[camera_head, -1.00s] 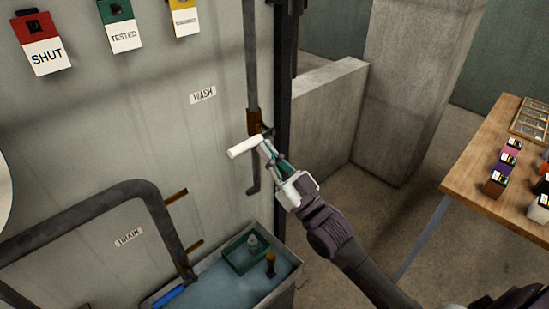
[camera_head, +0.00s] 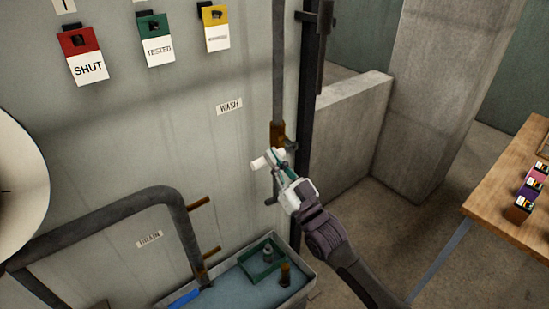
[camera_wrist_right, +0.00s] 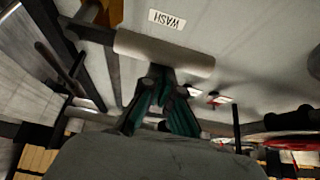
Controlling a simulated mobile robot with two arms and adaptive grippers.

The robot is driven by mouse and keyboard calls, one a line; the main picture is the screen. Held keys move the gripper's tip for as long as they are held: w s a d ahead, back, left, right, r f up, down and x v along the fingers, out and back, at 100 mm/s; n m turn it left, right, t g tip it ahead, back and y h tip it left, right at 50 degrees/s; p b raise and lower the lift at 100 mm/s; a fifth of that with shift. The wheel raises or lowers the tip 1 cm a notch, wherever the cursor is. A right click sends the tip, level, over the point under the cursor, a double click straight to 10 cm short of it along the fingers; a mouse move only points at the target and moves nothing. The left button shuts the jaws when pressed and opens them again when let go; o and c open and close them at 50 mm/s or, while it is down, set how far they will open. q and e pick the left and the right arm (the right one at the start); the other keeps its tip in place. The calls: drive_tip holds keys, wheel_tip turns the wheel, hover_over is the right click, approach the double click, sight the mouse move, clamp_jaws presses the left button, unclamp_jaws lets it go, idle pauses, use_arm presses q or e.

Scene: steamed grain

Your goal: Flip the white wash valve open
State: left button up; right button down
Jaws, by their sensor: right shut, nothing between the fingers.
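The white wash valve handle (camera_head: 262,162) is a short round bar beside the brown fitting (camera_head: 277,133) on the vertical wash pipe (camera_head: 279,60). In the right wrist view the handle (camera_wrist_right: 165,52) lies crosswise just beyond the fingertips. My right gripper (camera_head: 277,160) is shut and empty, its tips against or very close to the handle; I cannot tell if they touch. The fingers hide part of the handle in the head view. The gripper also shows in the right wrist view (camera_wrist_right: 160,80). My left gripper is not in view.
A WASH label (camera_head: 229,106) is on the grey wall left of the pipe. A dark post (camera_head: 310,110) stands right of it. Below is a water basin (camera_head: 222,268) with a green tray (camera_head: 262,258). A bent drain pipe (camera_head: 120,208) is at left, a wooden table (camera_head: 490,185) at right.

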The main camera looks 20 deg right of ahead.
drive_tip(key=shift+f+n+y+b, duration=0.35)
drive_tip(key=shift+n+y, duration=0.05)
drive_tip(key=shift+n, duration=0.3)
drive_tip(key=w+d+f+n+g+y+b, duration=0.1)
drive_tip(key=d+f+n+g+y+b, duration=0.1)
drive_tip(key=n, duration=0.9)
drive_tip(key=w+d+f+n+g+y+b, duration=0.1)
drive_tip(key=d+f+n+g, duration=0.3)
drive_tip(key=n+g, duration=0.5)
drive_tip(key=shift+w+d+f+n+y+b, duration=0.35)
drive_tip(key=shift+f+n+y+b, duration=0.5)
drive_tip(key=shift+f+n, duration=0.6)
drive_tip(key=shift+s+d, duration=0.1)
